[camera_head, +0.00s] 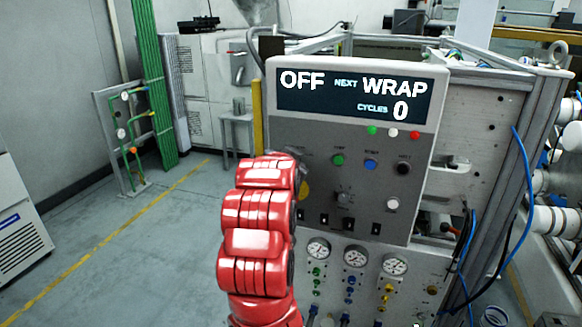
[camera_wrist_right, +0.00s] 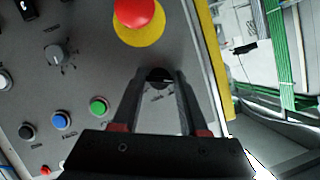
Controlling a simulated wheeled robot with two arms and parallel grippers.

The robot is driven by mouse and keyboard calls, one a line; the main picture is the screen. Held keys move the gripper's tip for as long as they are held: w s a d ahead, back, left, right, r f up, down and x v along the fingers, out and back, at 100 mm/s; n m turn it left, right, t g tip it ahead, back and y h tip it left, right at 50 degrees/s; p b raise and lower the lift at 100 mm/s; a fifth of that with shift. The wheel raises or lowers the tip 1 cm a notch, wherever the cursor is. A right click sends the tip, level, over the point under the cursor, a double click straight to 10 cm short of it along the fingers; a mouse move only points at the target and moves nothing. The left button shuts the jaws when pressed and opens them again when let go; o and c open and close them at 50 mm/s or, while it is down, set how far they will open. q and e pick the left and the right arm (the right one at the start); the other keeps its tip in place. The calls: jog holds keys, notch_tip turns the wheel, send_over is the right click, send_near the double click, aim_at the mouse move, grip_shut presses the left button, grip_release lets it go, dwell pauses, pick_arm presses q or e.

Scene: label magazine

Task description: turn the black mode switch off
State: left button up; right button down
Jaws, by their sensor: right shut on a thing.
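The grey control panel (camera_head: 318,140) stands ahead, and its display (camera_head: 350,95) reads "OFF", "NEXT WRAP" and "CYCLES 0". In the right wrist view my right gripper (camera_wrist_right: 160,82) reaches the panel, its two fingers shut on the black mode switch (camera_wrist_right: 158,75). Only part of the switch shows between the fingertips, so its pointer direction cannot be read. In the head view my red right arm covers most of the gripper and the switch. My left gripper is not in view.
The red emergency button (camera_wrist_right: 138,12) on its yellow ring is close to the fingers. Green (camera_head: 338,160), blue (camera_head: 371,164) and black (camera_head: 404,168) buttons run to the right of the switch. A dial (camera_head: 343,198) sits lower. Gauges (camera_head: 355,258) are below; floor at left is open.

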jog(key=shift+f, duration=0.15)
dwell(0.4)
jog(key=shift+c, duration=2.2)
grip_release()
jog(key=b+v, duration=0.3)
jog(key=v, duration=1.4)
jog(key=shift+s+a+r, duration=0.15)
jog(key=shift+r, duration=0.05)
